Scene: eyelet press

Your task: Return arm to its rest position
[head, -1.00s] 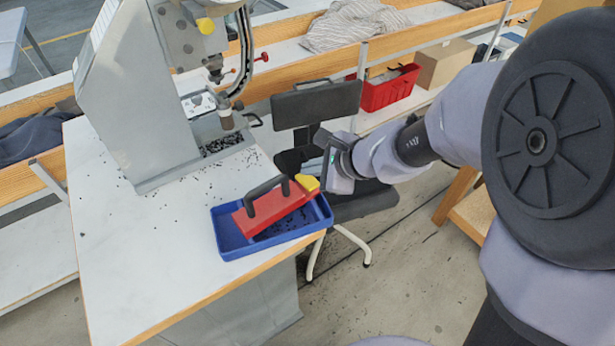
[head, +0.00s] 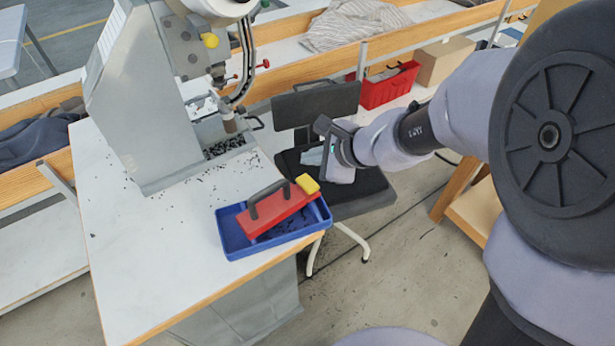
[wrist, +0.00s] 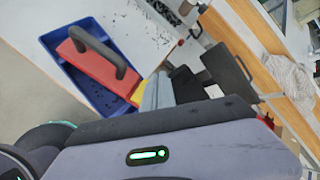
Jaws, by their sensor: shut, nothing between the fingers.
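My gripper (head: 316,155) is shut and empty in the head view. It hangs in the air to the right of the table's corner, in front of the office chair. Its fingers (wrist: 157,92) also show in the wrist view. My arm reaches in from the right side of the head view. A red tool with a black handle and a yellow end (head: 277,209) lies tilted in a blue tray (head: 233,243) at the table's front right corner. The gripper is apart from both. The tool also shows in the wrist view (wrist: 88,62).
The grey eyelet press (head: 150,100) stands on the white table (head: 130,260), with small dark bits scattered around it. A black office chair (head: 315,103) stands behind my gripper. A red bin (head: 390,88) and a cardboard box (head: 443,62) sit on the back bench.

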